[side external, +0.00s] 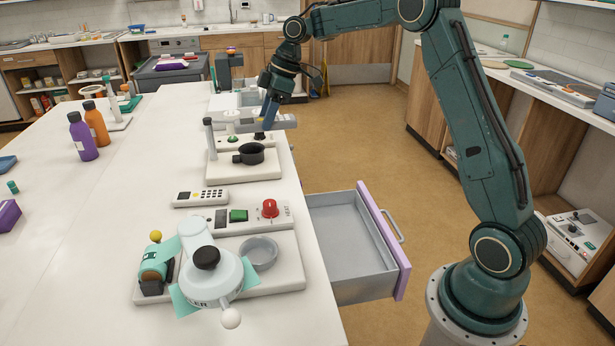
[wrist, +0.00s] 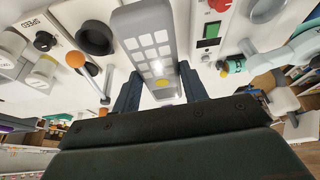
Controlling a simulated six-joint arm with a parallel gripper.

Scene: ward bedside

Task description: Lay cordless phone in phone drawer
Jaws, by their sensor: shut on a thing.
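My gripper (side external: 268,116) is over the far right part of the counter. In the wrist view, my gripper (wrist: 158,90) has its blue fingers on either side of the cordless phone (wrist: 150,42), a grey handset with pale keys and one yellow key. The phone also shows in the side view as a grey bar (side external: 285,122) held above the counter; much of it is hidden there. The phone drawer (side external: 350,232) is pulled open below the counter's right edge. It has a grey inside, a lilac front and nothing visible in it.
A pale keypad handset (side external: 200,197) lies on the counter (side external: 110,220). A black pan (side external: 250,153) on a white unit is below my gripper. A panel with a red knob (side external: 270,208) and a white device (side external: 210,272) stand near the drawer. Bottles (side external: 82,138) stand at left.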

